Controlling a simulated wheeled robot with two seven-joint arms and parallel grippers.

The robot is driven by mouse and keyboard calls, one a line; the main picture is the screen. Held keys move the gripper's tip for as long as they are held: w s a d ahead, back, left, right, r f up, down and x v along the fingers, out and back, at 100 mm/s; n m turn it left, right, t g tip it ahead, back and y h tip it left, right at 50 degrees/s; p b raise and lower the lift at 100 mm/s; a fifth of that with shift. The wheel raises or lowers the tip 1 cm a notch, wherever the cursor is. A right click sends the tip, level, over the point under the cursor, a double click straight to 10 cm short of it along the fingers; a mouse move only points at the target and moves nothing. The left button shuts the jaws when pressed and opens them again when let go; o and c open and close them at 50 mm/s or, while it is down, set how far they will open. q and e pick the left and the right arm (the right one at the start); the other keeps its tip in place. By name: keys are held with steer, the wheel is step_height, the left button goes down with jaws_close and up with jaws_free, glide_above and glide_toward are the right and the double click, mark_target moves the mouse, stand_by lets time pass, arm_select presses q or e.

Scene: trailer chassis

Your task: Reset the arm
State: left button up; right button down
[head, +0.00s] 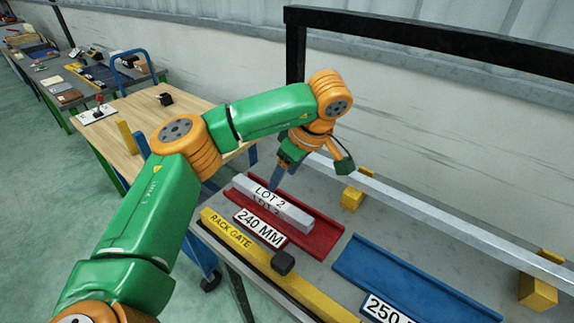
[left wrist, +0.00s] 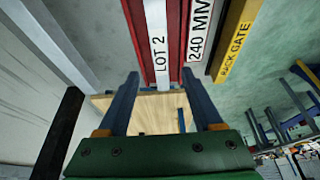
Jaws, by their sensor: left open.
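My left arm comes in from the left, and its gripper (head: 284,174) hangs above the back end of the red tray. A grey bar labelled LOT 2 (head: 290,213) lies in the red tray (head: 322,238), marked 240 MM. The bar also shows in the left wrist view (left wrist: 158,15), beyond the fingertips. The gap between fingers and bar is hard to judge. My right gripper is not in view.
A yellow RACK GATE bar (head: 262,259) with a dark knob (head: 283,262) runs along the front. A blue tray (head: 400,275) lies to the right. A grey rail (head: 420,207) on yellow blocks runs behind. A wooden table (head: 140,125) stands to the left.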

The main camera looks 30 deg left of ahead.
arm_select(q)
steer(key=shift+v, duration=1.1)
